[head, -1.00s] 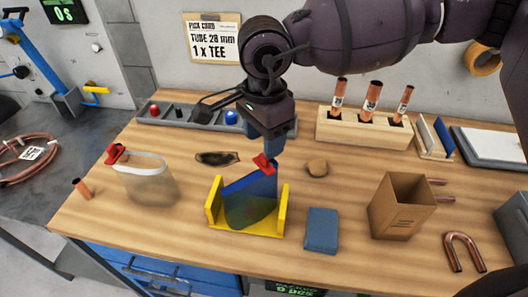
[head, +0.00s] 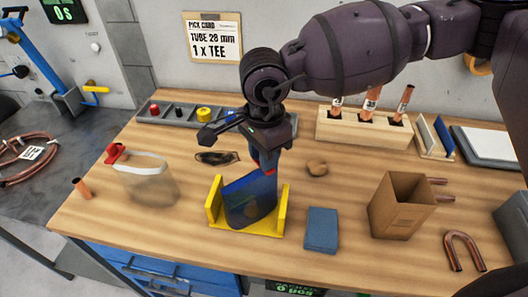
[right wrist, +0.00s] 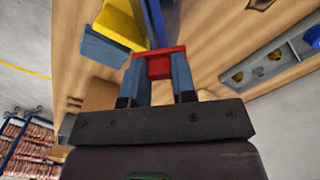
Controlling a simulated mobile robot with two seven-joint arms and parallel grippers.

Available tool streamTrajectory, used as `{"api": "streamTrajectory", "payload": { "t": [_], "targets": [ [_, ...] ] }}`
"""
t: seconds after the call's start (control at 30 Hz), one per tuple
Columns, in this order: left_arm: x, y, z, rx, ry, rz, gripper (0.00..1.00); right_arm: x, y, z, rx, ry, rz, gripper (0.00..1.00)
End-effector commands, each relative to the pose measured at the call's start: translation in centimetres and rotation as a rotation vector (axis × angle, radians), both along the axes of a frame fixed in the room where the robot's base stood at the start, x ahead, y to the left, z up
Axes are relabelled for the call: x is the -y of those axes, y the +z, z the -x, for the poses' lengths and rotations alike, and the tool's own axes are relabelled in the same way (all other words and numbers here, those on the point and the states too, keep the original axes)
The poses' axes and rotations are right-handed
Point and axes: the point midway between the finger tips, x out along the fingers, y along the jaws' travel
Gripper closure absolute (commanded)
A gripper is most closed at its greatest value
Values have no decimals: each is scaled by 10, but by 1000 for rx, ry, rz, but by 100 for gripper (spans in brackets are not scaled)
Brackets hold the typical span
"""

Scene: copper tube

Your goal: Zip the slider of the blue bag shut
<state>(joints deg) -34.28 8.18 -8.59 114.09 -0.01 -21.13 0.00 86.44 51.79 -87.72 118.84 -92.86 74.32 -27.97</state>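The blue bag (head: 250,203) stands upright in a yellow holder (head: 282,213) on the wooden bench. Its red slider (head: 263,171) is at the right end of the bag's top edge, partly hidden by my right gripper (head: 265,162). In the right wrist view, the red slider (right wrist: 160,66) sits between the two blue-grey fingers of my right gripper (right wrist: 160,80), which appear to touch it on both sides. The bag's blue edge (right wrist: 152,22) runs away from the slider there. My left gripper is not in view.
A clear bag (head: 148,182) with a red slider stands to the left. A blue block (head: 321,229) lies right of the holder, and a cardboard box (head: 400,205) is farther right. A parts tray (head: 180,122) and wooden tube rack (head: 362,130) stand behind.

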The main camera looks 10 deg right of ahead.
Motion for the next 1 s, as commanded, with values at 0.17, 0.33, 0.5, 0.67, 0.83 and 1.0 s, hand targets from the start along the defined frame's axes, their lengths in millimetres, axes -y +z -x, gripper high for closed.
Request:
{"api": "streamTrajectory", "payload": {
  "t": [0.17, 0.33, 0.5, 0.67, 0.83, 1.0],
  "targets": [
    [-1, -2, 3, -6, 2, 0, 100, 0, 0, 0, 0, 0, 0, 100],
    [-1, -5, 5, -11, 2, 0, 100, 3, -1, -1, -2, -2, -1, 100],
    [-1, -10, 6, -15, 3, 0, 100, 9, -1, -3, -2, 0, 0, 100],
    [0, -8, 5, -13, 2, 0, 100, 9, 0, -3, -1, 1, 3, 100],
    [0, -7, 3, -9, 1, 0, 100, 9, 0, -3, -1, 0, 2, 58],
    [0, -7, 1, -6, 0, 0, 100, 9, 0, -3, -1, 0, 1, 49]
  ]
}}
